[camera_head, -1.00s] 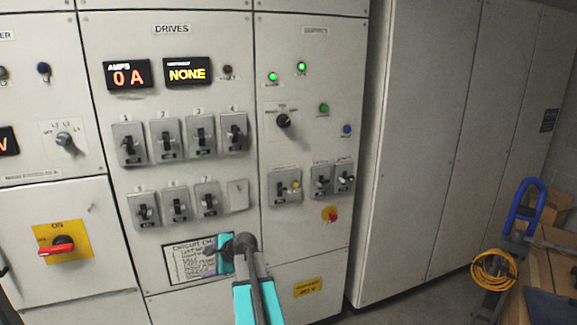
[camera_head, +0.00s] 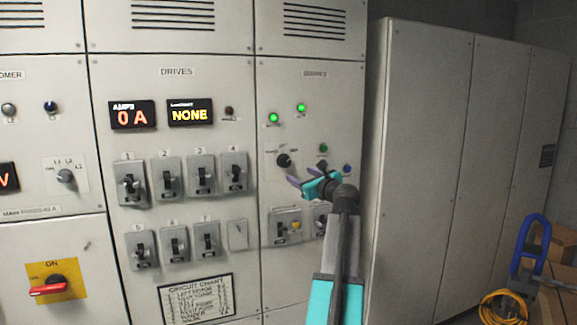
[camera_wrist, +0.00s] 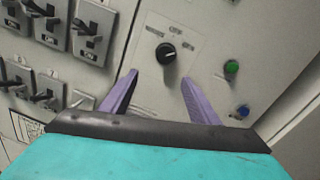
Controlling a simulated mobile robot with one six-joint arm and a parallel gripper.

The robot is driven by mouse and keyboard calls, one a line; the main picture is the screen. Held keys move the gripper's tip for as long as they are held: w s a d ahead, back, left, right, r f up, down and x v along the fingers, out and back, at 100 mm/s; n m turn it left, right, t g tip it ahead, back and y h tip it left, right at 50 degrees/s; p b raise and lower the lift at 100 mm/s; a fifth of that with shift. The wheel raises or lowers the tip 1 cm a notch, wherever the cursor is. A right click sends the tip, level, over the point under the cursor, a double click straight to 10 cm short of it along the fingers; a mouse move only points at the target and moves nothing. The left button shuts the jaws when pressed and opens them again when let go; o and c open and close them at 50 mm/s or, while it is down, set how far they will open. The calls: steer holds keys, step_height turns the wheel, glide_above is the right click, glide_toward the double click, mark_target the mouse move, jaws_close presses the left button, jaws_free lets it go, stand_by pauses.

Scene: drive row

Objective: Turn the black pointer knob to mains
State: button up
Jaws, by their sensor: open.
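The black pointer knob (camera_head: 284,160) is on the upper part of the supply panel, right of the numbered breaker switches. In the wrist view the knob (camera_wrist: 165,53) sits ahead of my fingers, a little above the gap between their tips, with a pale pointer mark toward its upper right. My gripper (camera_head: 299,184) is open and empty, just below and right of the knob in the head view. In the wrist view its two purple fingers (camera_wrist: 159,77) are spread and apart from the knob.
A green button (camera_wrist: 231,67) and a blue button (camera_wrist: 242,111) are right of the knob. Numbered breakers (camera_head: 201,174) stand to the left. A red main handle (camera_head: 48,289) is at lower left.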

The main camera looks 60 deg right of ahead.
mark_target(287, 163)
steer(key=shift+s+d+r, duration=0.2)
steer(key=shift+s+r, duration=0.25)
steer(key=shift+r, duration=0.2)
steer(key=shift+w, duration=0.15)
steer(key=shift+p+x, duration=1.6)
steer(key=shift+x, duration=5.2)
steer(key=shift+d+r, duration=0.1)
steer(key=shift+r, duration=0.05)
